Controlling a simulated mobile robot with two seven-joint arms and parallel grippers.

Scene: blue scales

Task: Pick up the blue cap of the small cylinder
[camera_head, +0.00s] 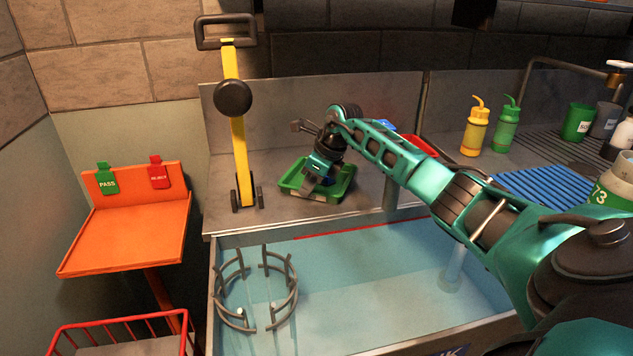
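My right arm comes in from the right, and its gripper (313,187) points down over the green tray (346,184) on the back counter. Its fingers are small and dark here, so I cannot tell whether they are open or shut, or whether they hold anything. A small blue thing (386,125) shows just behind my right arm, near a red tray (422,144). It is partly hidden, and I cannot tell whether it is the blue cap. No small cylinder can be made out clearly. My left gripper is not in view.
A yellow post (237,145) with a black handle stands left of the green tray. A water-filled tank (380,270) with a round cage (254,290) lies in front. An orange stand (125,235) is at left. Yellow (475,130) and green (507,130) bottles stand at right.

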